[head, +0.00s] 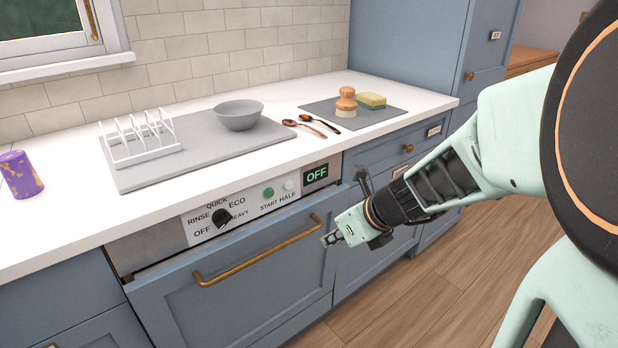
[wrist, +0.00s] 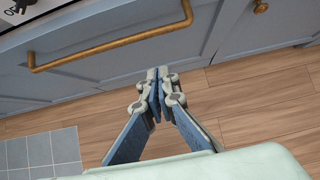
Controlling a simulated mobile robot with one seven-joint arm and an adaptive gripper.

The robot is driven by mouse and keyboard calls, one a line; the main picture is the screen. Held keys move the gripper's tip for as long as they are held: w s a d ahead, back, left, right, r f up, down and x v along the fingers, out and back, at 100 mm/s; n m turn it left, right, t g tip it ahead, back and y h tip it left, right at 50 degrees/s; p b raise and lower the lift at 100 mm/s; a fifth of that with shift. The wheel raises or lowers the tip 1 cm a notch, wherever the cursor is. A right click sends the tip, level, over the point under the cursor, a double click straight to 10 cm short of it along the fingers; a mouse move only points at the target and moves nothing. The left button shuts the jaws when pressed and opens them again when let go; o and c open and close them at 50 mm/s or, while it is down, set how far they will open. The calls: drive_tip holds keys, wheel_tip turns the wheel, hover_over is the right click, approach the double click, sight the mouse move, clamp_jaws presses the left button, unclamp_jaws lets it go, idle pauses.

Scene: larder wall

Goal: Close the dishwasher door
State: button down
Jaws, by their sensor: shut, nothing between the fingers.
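The dishwasher door (head: 248,295) is a blue panel with a brass bar handle (head: 258,252), below a steel control strip (head: 150,247). It stands upright or nearly so; I cannot tell whether it is fully shut. In the wrist view the door (wrist: 110,72) and its handle (wrist: 110,45) run across the upper left. My gripper (head: 329,240) is in front of the door's right edge, right of the handle. In the wrist view my gripper (wrist: 157,73) has its fingertips together with nothing between them, near the lower door front. Contact with the door cannot be told.
The dial (head: 222,217) and a display reading OFF (head: 316,174) sit on the control strip. The white counter (head: 75,225) above holds a rack, a bowl, spoons and a brush. Blue cabinets (head: 372,245) adjoin on the right. The wooden floor (head: 420,300) in front is clear.

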sight(292, 226)
drive_tip(key=w+a+f+b, duration=0.3)
drive_tip(key=w+a+f, duration=0.1)
drive_tip(key=w, duration=0.2)
idle(0.5)
drive_tip(key=shift+w+a+r+p, duration=0.15)
drive_tip(key=shift+w+p, duration=0.1)
drive_tip(key=shift+p, duration=0.2)
drive_tip(key=w+a+p, duration=0.2)
drive_tip(key=w, duration=0.1)
drive_tip(key=shift+r, duration=0.3)
drive_tip(key=shift+w+a+p, duration=0.3)
drive_tip(key=shift+w+p, duration=0.05)
drive_tip(key=shift+w, duration=0.05)
drive_tip(key=shift+s+d, duration=0.1)
